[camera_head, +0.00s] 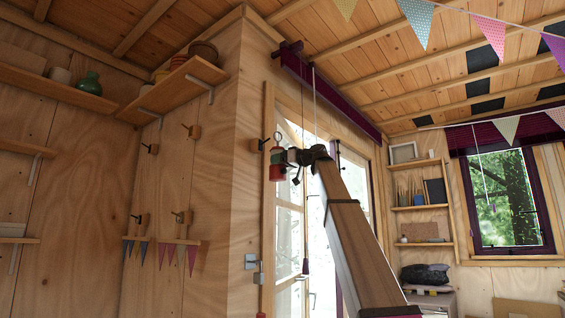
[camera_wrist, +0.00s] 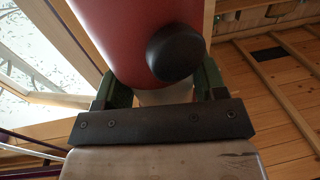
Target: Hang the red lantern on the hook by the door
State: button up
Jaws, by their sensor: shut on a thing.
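The red lantern (camera_head: 277,166) hangs upright in my gripper (camera_head: 291,157), beside the door frame. Its pale cap and thin top ring (camera_head: 277,137) show above the body. The hook (camera_head: 258,145), dark on a small wooden block, is on the plywood wall just left of the lantern, at about the height between ring and body. A gap shows between ring and hook in the head view; their depth apart is unclear. In the wrist view the lantern's red body (camera_wrist: 125,30) with a round black knob (camera_wrist: 176,53) sits between my two green fingers (camera_wrist: 163,85).
The glazed door (camera_head: 288,200) is behind the lantern, with a purple rail (camera_head: 325,90) and hanging cords above. More hooks (camera_head: 182,217) and a corner shelf (camera_head: 172,90) are on the left wall. A wall switch (camera_head: 251,261) is below the hook.

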jog(key=w+f+x, duration=0.1)
jog(key=x, duration=0.7)
jog(key=shift+d+f, duration=0.15)
jog(key=shift+f, duration=0.2)
dwell(0.8)
jog(key=shift+w, duration=0.1)
dwell(0.4)
jog(key=o, duration=1.1)
jog(key=shift+o, duration=0.2)
jog(key=v, duration=1.1)
